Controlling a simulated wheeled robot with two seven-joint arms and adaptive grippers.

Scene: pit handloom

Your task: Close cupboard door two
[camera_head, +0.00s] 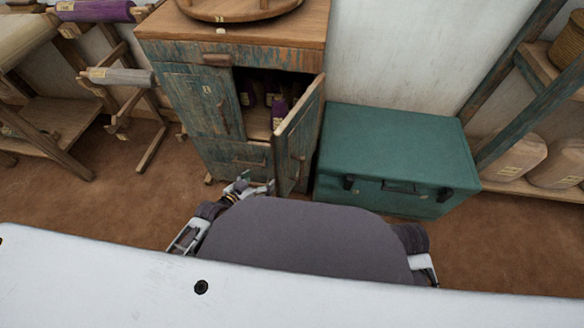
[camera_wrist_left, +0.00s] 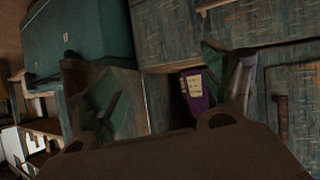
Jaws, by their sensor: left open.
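The wooden cupboard (camera_head: 230,60) has worn blue-green fronts. Its right-hand door, taken as door two (camera_head: 300,135), stands swung out toward me with a label on it. Behind it the compartment shows dark and purple cones (camera_head: 272,95). The left-hand door (camera_head: 200,102) is shut. My left gripper (camera_head: 256,184) is open and empty, low in front of the cupboard, close to the open door's lower edge; I cannot tell whether it touches. The left wrist view shows a door panel (camera_wrist_left: 130,98) between the spread fingers and a purple cone (camera_wrist_left: 195,88) inside. My right gripper is out of view.
A green chest (camera_head: 395,155) stands right beside the cupboard, near the open door. A round wooden piece (camera_head: 235,8) lies on top. Wooden stands with rolls (camera_head: 115,76) are at left, a shelf (camera_head: 535,188) at right. Some brown floor (camera_head: 110,205) is clear.

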